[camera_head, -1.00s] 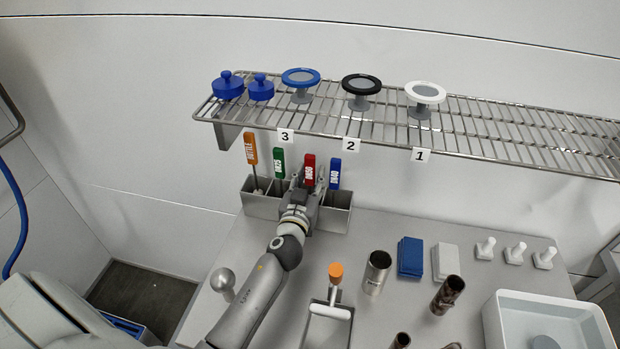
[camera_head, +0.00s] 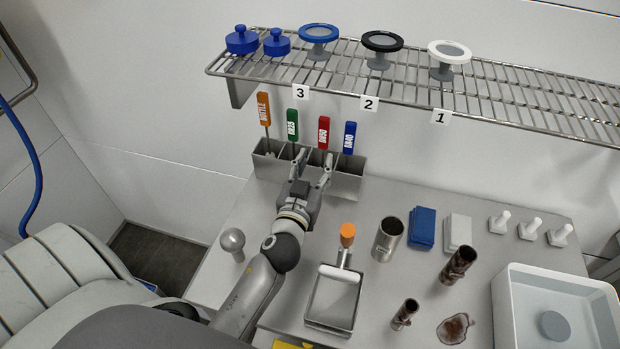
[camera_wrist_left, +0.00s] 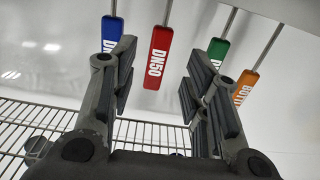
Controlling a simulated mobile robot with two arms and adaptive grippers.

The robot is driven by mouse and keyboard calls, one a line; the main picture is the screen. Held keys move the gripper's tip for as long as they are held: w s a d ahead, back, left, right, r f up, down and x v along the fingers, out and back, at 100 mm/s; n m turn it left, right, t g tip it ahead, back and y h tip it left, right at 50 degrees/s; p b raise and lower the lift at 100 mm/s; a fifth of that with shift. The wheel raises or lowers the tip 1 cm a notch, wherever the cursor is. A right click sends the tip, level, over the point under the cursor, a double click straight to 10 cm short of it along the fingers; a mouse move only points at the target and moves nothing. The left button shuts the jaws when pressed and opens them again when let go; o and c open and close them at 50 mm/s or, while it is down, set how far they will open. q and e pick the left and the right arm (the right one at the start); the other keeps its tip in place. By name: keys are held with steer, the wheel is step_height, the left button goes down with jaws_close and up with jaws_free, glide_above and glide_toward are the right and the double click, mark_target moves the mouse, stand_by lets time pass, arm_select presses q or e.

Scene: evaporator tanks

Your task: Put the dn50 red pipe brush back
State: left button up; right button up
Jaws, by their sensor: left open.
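The red DN50 brush (camera_head: 323,133) stands upright in the grey compartment holder (camera_head: 347,184) at the back of the table, between the green brush (camera_head: 292,125) and the blue DN40 brush (camera_head: 349,137). Its lower part is hidden in the holder. My left gripper (camera_head: 312,168) is open and empty just in front of the holder, below the red handle. In the left wrist view the red DN50 handle (camera_wrist_left: 158,58) shows between the open fingers (camera_wrist_left: 155,90), apart from both. My right gripper is not in view.
An orange bottle brush (camera_head: 264,109) stands in the leftmost compartment.

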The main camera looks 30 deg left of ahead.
arm_select(q)
steer(key=shift+b+v, duration=0.35)
steer(key=shift+v, duration=1.25)
steer(key=shift+f, duration=0.1)
